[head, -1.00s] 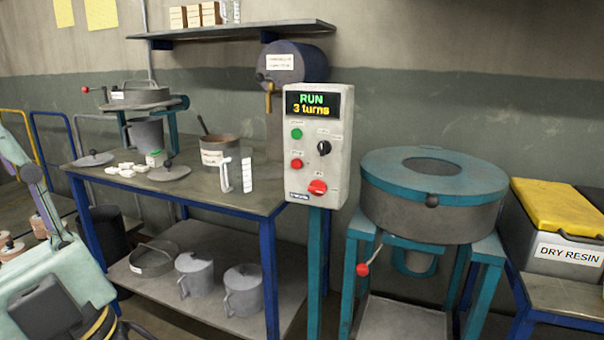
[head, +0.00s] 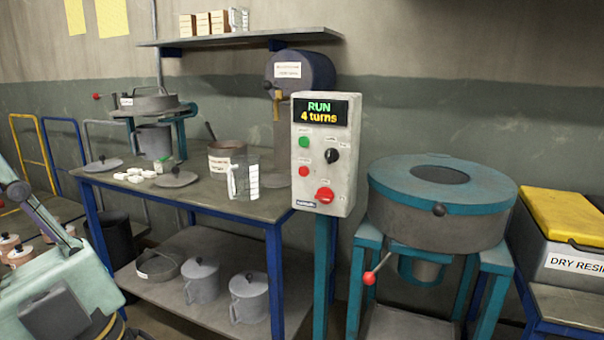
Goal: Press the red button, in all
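The control box (head: 322,155) stands on a teal post in the middle of the head view. Its display (head: 320,112) reads "RUN" and "4 turns". A small red button (head: 304,171) sits at its lower left, under a green button (head: 304,142). A black knob (head: 332,155) and a larger red knob-like control (head: 325,195) sit on the right side of its face. Small labels are too small to read. A part of my arm (head: 60,290) shows at the lower left, well apart from the box. My gripper's fingers do not show.
A teal-topped round drum machine (head: 440,205) with a red-knobbed lever stands right of the box. A workbench (head: 235,205) with pots and a clear jug stands left. A yellow-lidded "DRY RESIN" bin (head: 575,262) is far right. Open space lies before the box.

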